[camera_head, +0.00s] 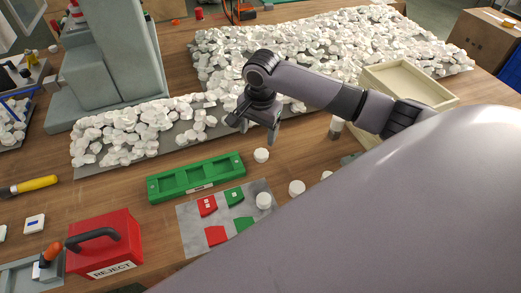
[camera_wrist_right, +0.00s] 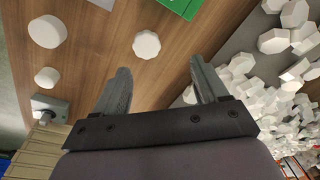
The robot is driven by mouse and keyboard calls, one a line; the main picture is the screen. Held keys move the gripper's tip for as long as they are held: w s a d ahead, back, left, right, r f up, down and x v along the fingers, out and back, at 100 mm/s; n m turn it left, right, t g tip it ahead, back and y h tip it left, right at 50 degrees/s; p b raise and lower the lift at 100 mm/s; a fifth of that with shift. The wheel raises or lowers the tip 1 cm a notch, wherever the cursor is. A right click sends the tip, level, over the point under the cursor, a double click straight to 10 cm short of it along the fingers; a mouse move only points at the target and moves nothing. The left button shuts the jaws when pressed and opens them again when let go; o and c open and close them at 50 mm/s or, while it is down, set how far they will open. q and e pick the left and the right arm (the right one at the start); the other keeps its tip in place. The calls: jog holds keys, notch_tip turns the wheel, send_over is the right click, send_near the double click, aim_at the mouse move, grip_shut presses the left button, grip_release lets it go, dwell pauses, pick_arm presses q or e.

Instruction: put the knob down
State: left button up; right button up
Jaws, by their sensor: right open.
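Several white knobs lie apart on the wooden table; I cannot tell which one the task means. One knob (camera_head: 261,155) sits just right of the green three-slot fixture (camera_head: 195,178); a white knob (camera_wrist_right: 146,44) lies beyond the fingertips in the wrist view. Another knob (camera_head: 264,200) is on the grey card mat (camera_head: 190,232), and one (camera_head: 297,188) is right of it. My right gripper (camera_head: 256,132) is open and empty, above the table beside the knob pile. In the wrist view, nothing is between its fingers (camera_wrist_right: 160,75). My left gripper is out of view.
A large heap of white knobs (camera_head: 320,45) covers the back, with a smaller heap (camera_head: 130,130) at left by the grey machine (camera_head: 110,60). A red REJECT box (camera_head: 105,245) stands front left. An empty cream tray (camera_head: 440,99) is at right. Bare table lies left of the fixture.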

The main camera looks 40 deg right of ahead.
aim_at(262, 153)
jog(key=shift+s+a+r+g, duration=0.1)
jog(key=shift+s+r+g, duration=0.15)
jog(key=shift+s+g, duration=0.2)
jog(key=shift+s+f+m, duration=0.1)
jog(key=shift+s+m, duration=0.15)
jog(key=shift+m, duration=0.05)
jog(key=f, duration=0.7)
jog(key=shift+w+d, duration=0.15)
jog(key=shift+d, duration=0.1)
jog(key=shift+c, duration=0.3)
jog(key=c, duration=1.2)
jog(key=shift+o, duration=0.2)
jog(key=shift+r, duration=0.1)
